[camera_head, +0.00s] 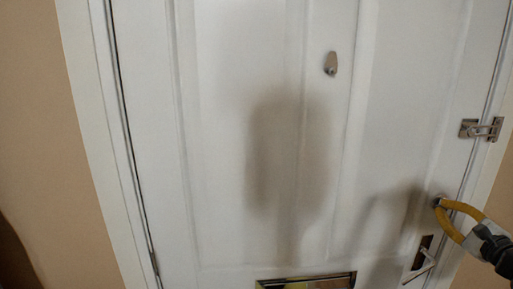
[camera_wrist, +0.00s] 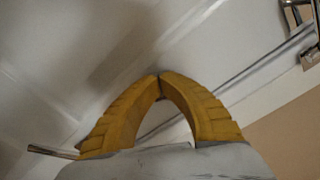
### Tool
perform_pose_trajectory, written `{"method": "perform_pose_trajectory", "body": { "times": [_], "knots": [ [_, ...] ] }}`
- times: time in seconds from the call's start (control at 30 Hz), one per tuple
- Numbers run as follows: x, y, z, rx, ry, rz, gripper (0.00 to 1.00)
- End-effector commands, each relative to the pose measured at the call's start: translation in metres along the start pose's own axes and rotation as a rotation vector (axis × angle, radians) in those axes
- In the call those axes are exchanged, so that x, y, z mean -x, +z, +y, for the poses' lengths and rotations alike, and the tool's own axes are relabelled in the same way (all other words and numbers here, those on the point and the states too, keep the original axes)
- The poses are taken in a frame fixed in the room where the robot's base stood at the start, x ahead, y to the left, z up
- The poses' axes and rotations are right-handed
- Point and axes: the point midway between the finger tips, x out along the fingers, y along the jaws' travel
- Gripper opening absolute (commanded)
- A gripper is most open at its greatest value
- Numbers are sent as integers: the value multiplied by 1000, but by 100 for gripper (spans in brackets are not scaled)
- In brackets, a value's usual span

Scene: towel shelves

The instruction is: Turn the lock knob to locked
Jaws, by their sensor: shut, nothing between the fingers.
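The lock knob (camera_head: 437,200) is a small, dark round piece near the right edge of the white door (camera_head: 230,60), above the lever handle. It is mostly covered by my fingertips, and I cannot tell which way it is turned. My gripper (camera_head: 441,204) has yellow fingers and is at the knob; I cannot tell whether it touches it. In the wrist view my gripper (camera_wrist: 160,77) has its fingertips together, with the fingers arched and nothing visible between them. The knob is hidden there behind the fingertips.
The lever handle (camera_head: 420,267) on its plate is just below my gripper; its end shows in the wrist view (camera_wrist: 52,152). A metal latch (camera_head: 481,129) is higher on the frame. A mail slot (camera_head: 305,282) and a small metal fitting (camera_head: 331,64) are on the door.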

Motion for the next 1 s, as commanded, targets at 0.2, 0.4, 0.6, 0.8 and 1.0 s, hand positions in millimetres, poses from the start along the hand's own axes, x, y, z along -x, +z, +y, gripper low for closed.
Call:
{"method": "perform_pose_trajectory", "body": {
  "times": [0.2, 0.4, 0.6, 0.8, 1.0],
  "knots": [
    [0, 0, -6, 0, -1, 1, 0],
    [0, 0, -12, 0, -1, 1, 0],
    [0, -2, -15, 0, -1, 1, 0],
    [0, -2, -15, 0, -1, 1, 0],
    [0, 0, -15, 0, -1, 0, 0]
  ]
}}
